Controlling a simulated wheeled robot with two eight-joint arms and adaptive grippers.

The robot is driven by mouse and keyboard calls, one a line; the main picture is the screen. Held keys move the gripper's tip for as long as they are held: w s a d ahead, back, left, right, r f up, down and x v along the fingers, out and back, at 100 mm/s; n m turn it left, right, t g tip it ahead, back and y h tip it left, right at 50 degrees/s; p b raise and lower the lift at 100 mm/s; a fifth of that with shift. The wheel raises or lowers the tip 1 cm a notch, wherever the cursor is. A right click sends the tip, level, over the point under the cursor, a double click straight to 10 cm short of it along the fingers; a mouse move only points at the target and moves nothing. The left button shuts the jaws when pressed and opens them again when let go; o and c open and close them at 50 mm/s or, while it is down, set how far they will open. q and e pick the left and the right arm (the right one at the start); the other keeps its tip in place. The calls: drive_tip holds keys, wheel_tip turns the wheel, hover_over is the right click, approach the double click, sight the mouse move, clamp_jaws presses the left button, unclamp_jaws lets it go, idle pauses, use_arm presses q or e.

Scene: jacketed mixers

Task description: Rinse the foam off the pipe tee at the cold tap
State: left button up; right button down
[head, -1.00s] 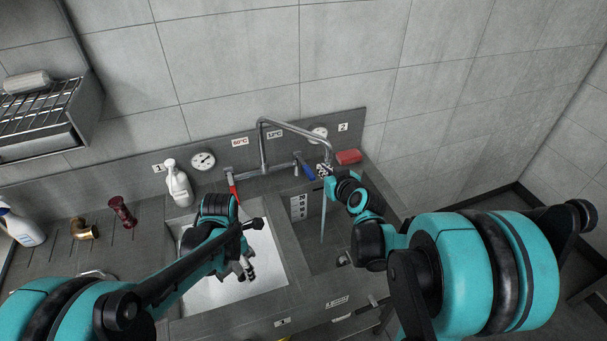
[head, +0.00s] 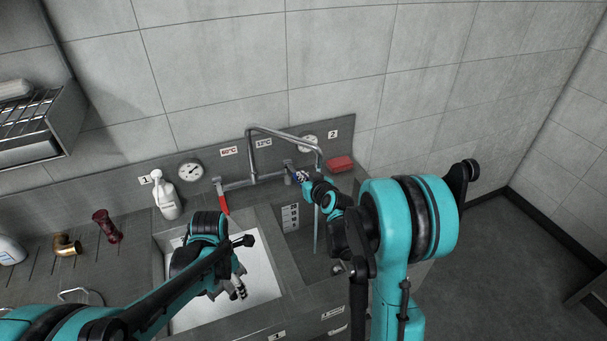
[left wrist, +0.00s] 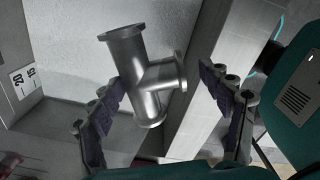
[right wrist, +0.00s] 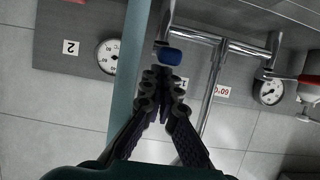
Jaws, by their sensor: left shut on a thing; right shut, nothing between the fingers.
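The grey metal pipe tee (left wrist: 150,80) sits between the fingers of my left gripper (left wrist: 165,115) in the left wrist view; I can make out no foam on it. In the head view my left gripper (head: 232,284) holds it over the left basin (head: 262,272). My right gripper (head: 303,179) is shut and empty at the tap. In the right wrist view its fingertips (right wrist: 162,78) are close to the blue tap handle (right wrist: 170,55); contact is unclear. A bluish water stream (head: 317,232) falls from the spout (head: 318,155) into the right basin (head: 292,243).
A red-handled lever (head: 223,203) is on the left of the tap. A white bottle (head: 167,198), brass elbow (head: 66,246) and dark red fitting (head: 106,226) stand on the left counter. A red sponge (head: 340,163) lies right of the spout.

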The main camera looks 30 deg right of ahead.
drive_tip(key=shift+f, duration=0.2)
